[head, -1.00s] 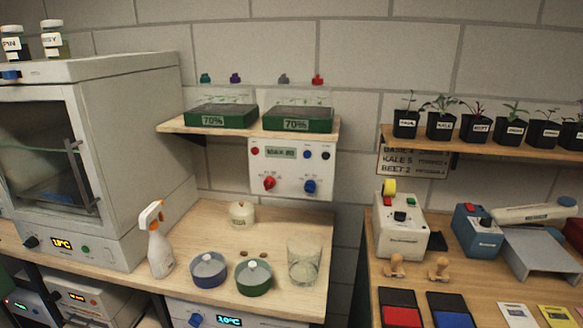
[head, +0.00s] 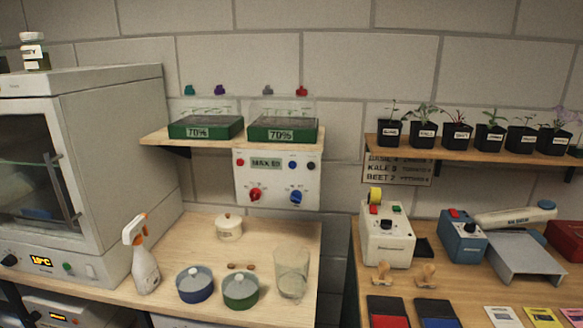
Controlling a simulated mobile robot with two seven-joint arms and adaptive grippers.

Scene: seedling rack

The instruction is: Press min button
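A white control panel (head: 277,182) is fixed to the wall below the middle shelf. Its small display (head: 267,163) seems to read "MAX" and a number that is hard to make out. A small red button (head: 240,161) is left of the display. A blue button (head: 292,165) and a black button (head: 312,166) are to its right. A red knob (head: 255,195) and a blue knob (head: 296,197) sit below. The button labels are too small to read, so I cannot tell which is min. Neither gripper is in view.
A spray bottle (head: 143,262), a blue-rimmed pot (head: 195,285), a green-rimmed pot (head: 240,290), a glass beaker (head: 291,272) and a lidded jar (head: 229,227) stand on the bench below the panel. The shelf (head: 160,139) with two green trays overhangs the panel.

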